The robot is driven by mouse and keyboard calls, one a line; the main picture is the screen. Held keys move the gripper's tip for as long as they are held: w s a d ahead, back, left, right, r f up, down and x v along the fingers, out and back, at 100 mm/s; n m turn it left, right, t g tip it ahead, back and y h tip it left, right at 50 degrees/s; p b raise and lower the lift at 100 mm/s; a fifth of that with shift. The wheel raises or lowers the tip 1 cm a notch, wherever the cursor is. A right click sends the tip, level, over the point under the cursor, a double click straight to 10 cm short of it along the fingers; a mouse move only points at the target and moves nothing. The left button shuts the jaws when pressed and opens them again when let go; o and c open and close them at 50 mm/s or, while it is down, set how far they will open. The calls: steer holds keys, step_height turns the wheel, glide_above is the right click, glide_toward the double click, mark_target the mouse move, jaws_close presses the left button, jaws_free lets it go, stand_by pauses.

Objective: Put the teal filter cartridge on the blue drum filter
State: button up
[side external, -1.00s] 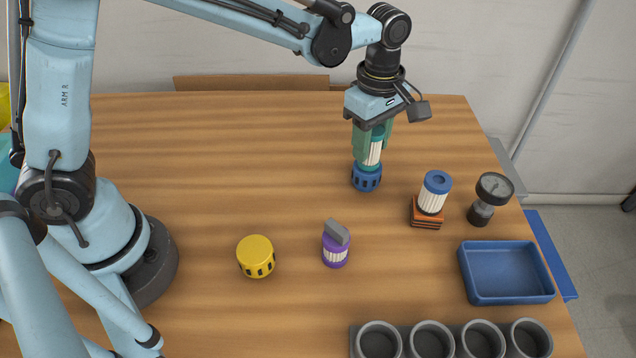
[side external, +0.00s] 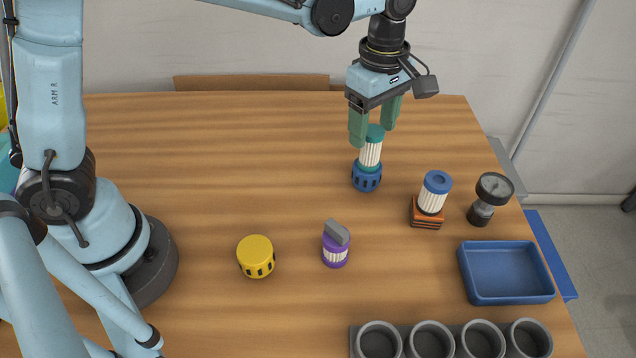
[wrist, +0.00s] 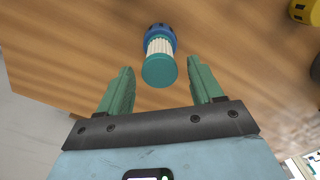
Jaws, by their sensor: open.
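The teal filter cartridge (side external: 370,151), white and pleated with a teal cap, stands upright on the blue drum filter (side external: 366,178). In the wrist view the cartridge (wrist: 159,66) shows its teal cap toward me, with the blue drum filter (wrist: 160,31) behind it. My gripper (side external: 373,136) is open around and just above the cartridge's top. In the wrist view the two green fingers of my gripper (wrist: 162,80) are spread wide, with a gap on either side of the cap.
A blue-capped white cartridge (side external: 433,192) stands on an orange-and-black block (side external: 426,214).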

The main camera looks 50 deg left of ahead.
step_height(320, 180, up, 8)
steer(key=shift+f, duration=0.15)
steer(key=shift+s+a+r, duration=0.1)
steer(key=shift+r, duration=0.25)
steer(key=s+a+f+m+t, duration=0.3)
steer(key=s+a+m, duration=0.3)
steer(key=m, duration=0.2)
steer(key=s+a+f+m+t, duration=0.3)
steer(key=s+a+m, duration=0.3)
steer(key=m, duration=0.3)
steer(key=shift+s+a+t, duration=0.15)
steer(key=shift+a+t, duration=0.45)
steer(key=shift+a, duration=0.15)
